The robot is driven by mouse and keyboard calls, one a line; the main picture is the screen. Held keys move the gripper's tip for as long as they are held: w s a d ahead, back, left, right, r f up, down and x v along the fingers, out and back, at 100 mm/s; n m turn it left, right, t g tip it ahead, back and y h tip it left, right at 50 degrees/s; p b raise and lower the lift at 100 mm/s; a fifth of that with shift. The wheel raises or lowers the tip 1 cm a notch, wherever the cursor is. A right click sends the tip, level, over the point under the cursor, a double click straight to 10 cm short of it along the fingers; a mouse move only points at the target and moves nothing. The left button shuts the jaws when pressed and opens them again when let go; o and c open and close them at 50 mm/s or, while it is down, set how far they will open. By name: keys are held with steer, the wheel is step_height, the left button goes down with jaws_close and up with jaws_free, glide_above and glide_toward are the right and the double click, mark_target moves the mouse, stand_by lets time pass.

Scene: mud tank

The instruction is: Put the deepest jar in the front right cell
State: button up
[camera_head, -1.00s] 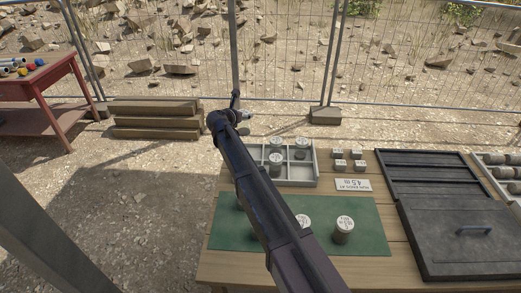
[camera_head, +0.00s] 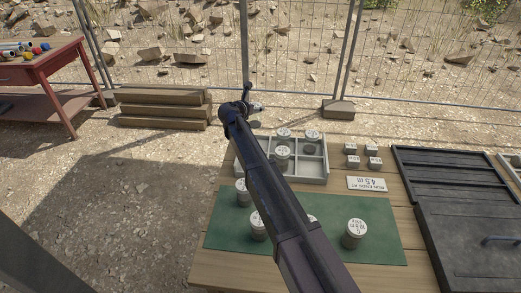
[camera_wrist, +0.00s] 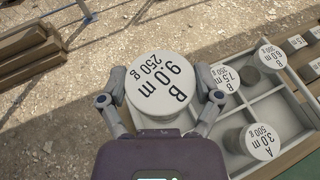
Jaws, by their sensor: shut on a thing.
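My gripper (camera_wrist: 163,84) is shut on a white-lidded jar (camera_wrist: 160,88) marked "B 9.0 m 250 g" in the wrist view. It holds the jar beside the grey divided tray (camera_head: 300,181), over the ground. The tray holds three jars, marked "7.5 m" (camera_wrist: 224,78), "6.0 m" (camera_wrist: 270,57) and "A 3.0 m" (camera_wrist: 260,142) in the wrist view. Several jars stand on the green mat (camera_head: 388,245), including one that seems marked "C 10.5 m" (camera_head: 355,233). Another mat jar (camera_head: 312,219) is mostly hidden by my arm. In the head view my arm's end hides most of my gripper.
A sign reading "4.5 m" (camera_head: 367,184) and several small white-topped blocks (camera_head: 351,149) lie right of the tray. Stacked timbers (camera_head: 163,108) and a wire fence (camera_head: 290,60) stand beyond the table.

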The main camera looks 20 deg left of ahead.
mark_target(256, 123)
steer(key=shift+w+f+b, duration=0.15)
steer(key=shift+f+b, duration=0.3)
steer(key=shift+f, duration=0.15)
steer(key=shift+w+f+b, duration=0.15)
steer(key=shift+f+b, duration=0.25)
steer(key=shift+f, duration=0.2)
steer(key=shift+w+d, duration=0.1)
steer(key=shift+w, duration=0.05)
step_height(256, 123, down, 6)
steer(key=b, duration=0.6)
steer(key=shift+f, duration=0.15)
steer(key=shift+f+b, duration=1.9)
steer(key=shift+b, duration=0.15)
steer(key=shift+f, duration=0.1)
steer(key=o, duration=1.1)
